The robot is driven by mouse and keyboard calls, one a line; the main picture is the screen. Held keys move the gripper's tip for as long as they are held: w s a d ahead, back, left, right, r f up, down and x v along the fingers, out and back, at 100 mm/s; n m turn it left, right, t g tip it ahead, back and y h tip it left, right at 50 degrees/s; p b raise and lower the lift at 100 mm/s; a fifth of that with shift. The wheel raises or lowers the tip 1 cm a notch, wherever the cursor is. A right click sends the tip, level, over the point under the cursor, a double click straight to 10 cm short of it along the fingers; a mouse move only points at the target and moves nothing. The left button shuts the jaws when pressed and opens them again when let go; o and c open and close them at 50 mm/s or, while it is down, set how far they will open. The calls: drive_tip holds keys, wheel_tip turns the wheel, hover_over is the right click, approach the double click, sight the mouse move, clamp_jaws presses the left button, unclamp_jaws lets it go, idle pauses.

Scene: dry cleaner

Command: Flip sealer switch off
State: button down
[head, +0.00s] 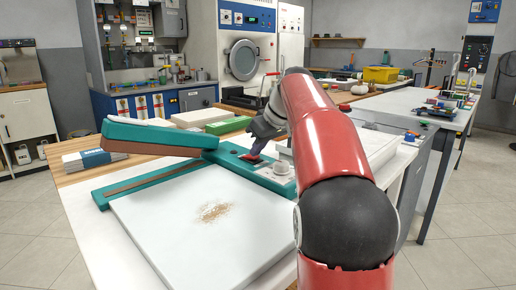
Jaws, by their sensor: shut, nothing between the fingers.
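The teal sealer (222,157) stands on the table, with its long sealing arm (150,136) raised at the left. A small red switch (249,158) sits in a dark surround on its control housing, beside a pale round knob (281,168). My gripper (256,150) is shut and empty, pointing down at the switch from just above. I cannot tell whether the fingertips touch it. The fingers partly cover the switch, so its position is unclear.
A white board (190,245) with a brown patch lies in front of the sealer. Green and white boxes (228,126) stand behind it. A blue-and-white stack (95,158) lies at the left. My red arm blocks the view to the right of the knob.

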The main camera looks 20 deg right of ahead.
drive_tip(key=f+b, duration=0.1)
drive_tip(key=b, duration=0.2)
drive_tip(key=shift+s+d+f+t, duration=0.1)
drive_tip(key=shift+s+f+t, duration=0.1)
drive_tip(key=shift+f+t, duration=0.15)
drive_tip(key=b, duration=0.1)
drive_tip(key=t+b, duration=0.1)
drive_tip(key=b, duration=0.1)
drive_tip(key=shift+s+d+f+y, duration=0.1)
drive_tip(key=shift+s+f+y, duration=0.05)
drive_tip(key=shift+f+y, duration=0.2)
drive_tip(key=shift+r+p, duration=1.35)
drive_tip(key=shift+p, duration=0.05)
